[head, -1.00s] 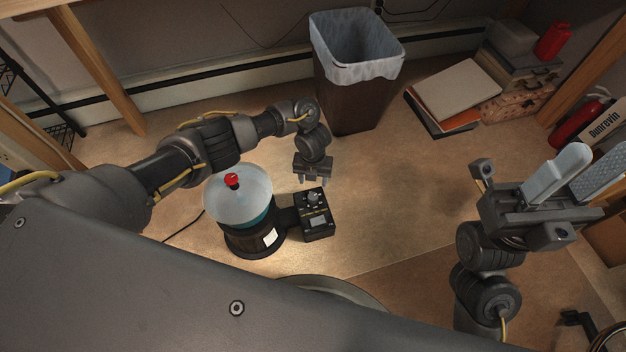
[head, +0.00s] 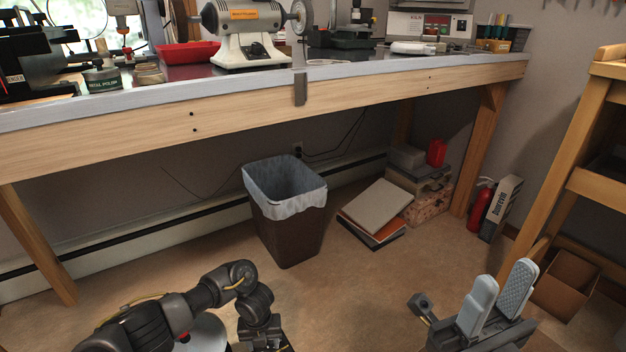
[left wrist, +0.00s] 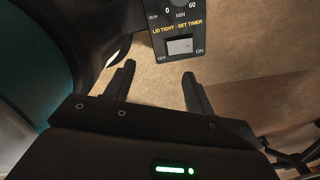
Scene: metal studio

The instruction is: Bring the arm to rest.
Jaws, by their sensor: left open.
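My left arm reaches in from the bottom left of the head view, and its gripper (head: 264,338) points down near the bottom edge. In the left wrist view its two fingers (left wrist: 159,72) are apart with bare floor between them. The gripper is open and empty. Just beyond the fingertips is a black control box (left wrist: 178,32) with a timer dial and an off/on switch; I see no contact. My right gripper (head: 506,273) is at the lower right of the head view. Its two light grey fingers point up, apart, with nothing between them.
A pale-lidded machine (head: 208,335) with a red knob sits beside my left arm; its teal drum (left wrist: 28,65) fills the wrist view's left. A lined bin (head: 287,225), books (head: 377,208) and a workbench (head: 250,108) are beyond. Floor (head: 350,290) between the grippers is clear.

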